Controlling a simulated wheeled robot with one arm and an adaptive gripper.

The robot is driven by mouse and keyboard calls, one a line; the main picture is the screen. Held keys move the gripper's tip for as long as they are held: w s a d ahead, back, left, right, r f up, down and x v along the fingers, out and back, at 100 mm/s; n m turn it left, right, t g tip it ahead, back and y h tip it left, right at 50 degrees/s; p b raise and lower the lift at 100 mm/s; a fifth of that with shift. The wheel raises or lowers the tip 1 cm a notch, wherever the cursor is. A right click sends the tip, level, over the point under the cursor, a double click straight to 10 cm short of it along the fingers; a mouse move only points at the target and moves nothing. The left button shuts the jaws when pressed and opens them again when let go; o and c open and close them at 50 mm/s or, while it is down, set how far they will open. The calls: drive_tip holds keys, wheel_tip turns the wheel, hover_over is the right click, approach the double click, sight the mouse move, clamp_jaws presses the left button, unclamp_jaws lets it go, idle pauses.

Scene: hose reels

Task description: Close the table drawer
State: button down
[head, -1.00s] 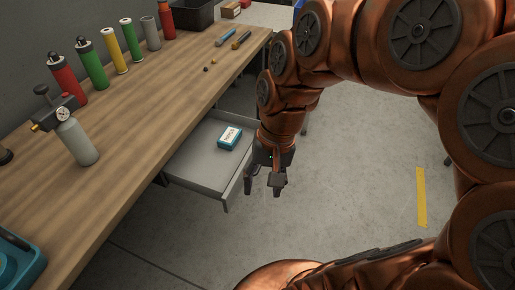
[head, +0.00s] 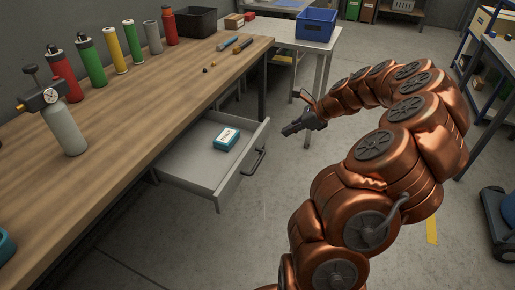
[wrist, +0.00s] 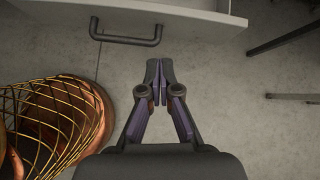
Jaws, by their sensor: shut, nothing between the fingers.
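The table drawer (head: 181,178) is pulled out from under the wooden workbench (head: 150,115). A small teal and white box (head: 226,138) lies inside it. Its dark bar handle (head: 254,161) is on the front panel, which faces right. In the wrist view the drawer front (wrist: 205,22) and handle (wrist: 126,40) are at the top, ahead of my gripper. My gripper (head: 287,131) is in front of the drawer, to the right of its far front corner, and apart from it. In the wrist view my gripper's fingertips (wrist: 159,64) are together and empty.
Several coloured cylinders (head: 92,63), a grey bottle with a gauge (head: 65,130) and a black bin (head: 190,21) stand on the workbench. A blue bin (head: 316,23) is on the table behind. The floor before the drawer is clear.

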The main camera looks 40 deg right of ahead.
drive_tip(key=d+f+m, duration=0.2)
drive_tip(key=d+f, duration=0.1)
drive_tip(key=d, duration=0.1)
approach(259, 145)
drive_tip(key=s+f+x, duration=0.1)
drive_tip(key=x, duration=0.4)
drive_tip(key=shift+w+a, duration=0.15)
drive_tip(key=shift+w, duration=0.7)
